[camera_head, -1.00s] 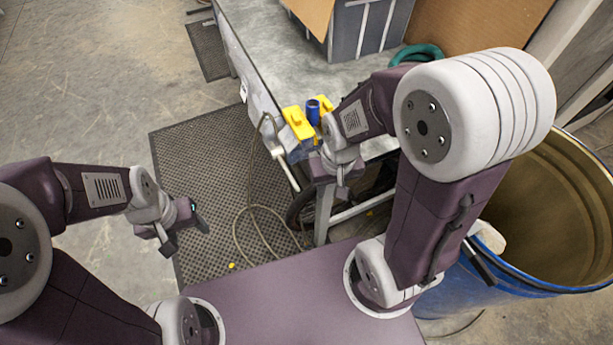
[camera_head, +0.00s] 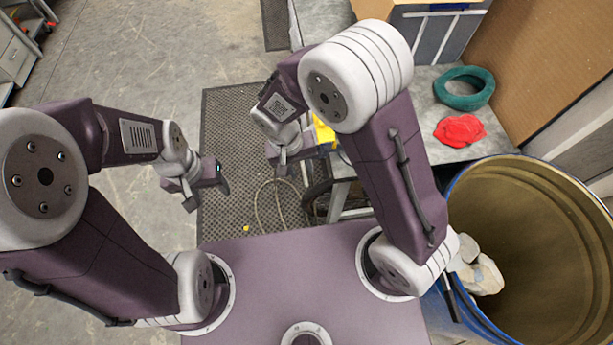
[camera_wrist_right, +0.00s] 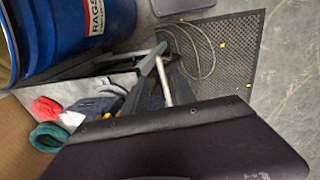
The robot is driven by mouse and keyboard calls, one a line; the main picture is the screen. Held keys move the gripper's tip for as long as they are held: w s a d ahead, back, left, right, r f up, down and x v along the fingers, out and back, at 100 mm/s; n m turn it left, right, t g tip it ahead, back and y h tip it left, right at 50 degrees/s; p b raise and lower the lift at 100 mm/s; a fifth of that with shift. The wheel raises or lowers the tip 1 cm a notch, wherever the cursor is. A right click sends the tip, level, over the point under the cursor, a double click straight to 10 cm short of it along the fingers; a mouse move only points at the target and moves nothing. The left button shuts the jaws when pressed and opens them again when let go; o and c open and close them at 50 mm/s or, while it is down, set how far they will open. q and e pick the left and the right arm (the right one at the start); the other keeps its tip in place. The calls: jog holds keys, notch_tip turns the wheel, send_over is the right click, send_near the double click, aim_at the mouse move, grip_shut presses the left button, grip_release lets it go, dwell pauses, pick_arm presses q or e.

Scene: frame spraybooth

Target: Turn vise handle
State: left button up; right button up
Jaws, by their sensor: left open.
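The vise is mostly hidden behind my right arm in the head view. Only a yellow part of the vise (camera_head: 323,131) shows at the bench edge, and its handle cannot be made out. My right gripper (camera_head: 287,164) is just left of that yellow part, over the floor mat. In the right wrist view a large dark part of my arm covers the lower middle. My left gripper (camera_head: 206,193) is open and empty over the mat's left edge, away from the bench.
A blue drum (camera_head: 455,190) with white rags stands at the right. A cable (camera_head: 262,205) lies on the black mat (camera_head: 228,120). The floor at left is open.

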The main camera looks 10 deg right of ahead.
aim_at(305, 179)
jog(key=f, duration=0.2)
jog(key=d+f, duration=0.1)
jog(key=f, duration=0.4)
jog(key=shift+d+f, duration=0.1)
jog(key=shift+d, duration=0.05)
grip_shut()
jog(key=shift+p, duration=0.3)
dwell(0.8)
